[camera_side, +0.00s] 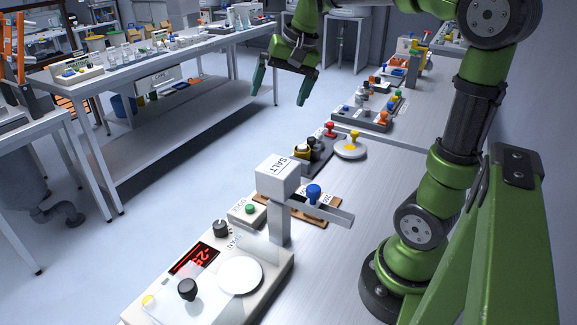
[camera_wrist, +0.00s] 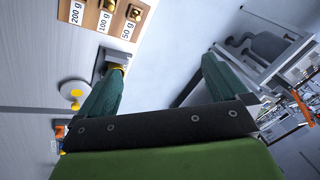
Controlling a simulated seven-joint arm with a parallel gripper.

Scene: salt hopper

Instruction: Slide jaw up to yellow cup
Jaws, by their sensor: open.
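My gripper (camera_side: 281,90) is open and empty, held in the air over the aisle floor beyond the bench edge in the side view. Its two green fingers are spread wide in the wrist view (camera_wrist: 163,66). A small yellow cup (camera_side: 302,149) stands in a dark holder at the bench edge, behind the salt hopper. My gripper is above and behind it in the picture, clearly apart. In the wrist view only a yellow sliver of what looks like the cup (camera_wrist: 121,68) shows by the left fingertip; that finger hides the rest.
The white SALT hopper (camera_side: 278,172) stands over the scale (camera_side: 217,262), with a blue knob (camera_side: 313,192) beside it. A white disc (camera_side: 351,148) with a yellow knob lies right of the cup. A brown weight board (camera_wrist: 112,17) lies nearby. Open floor is left of the bench.

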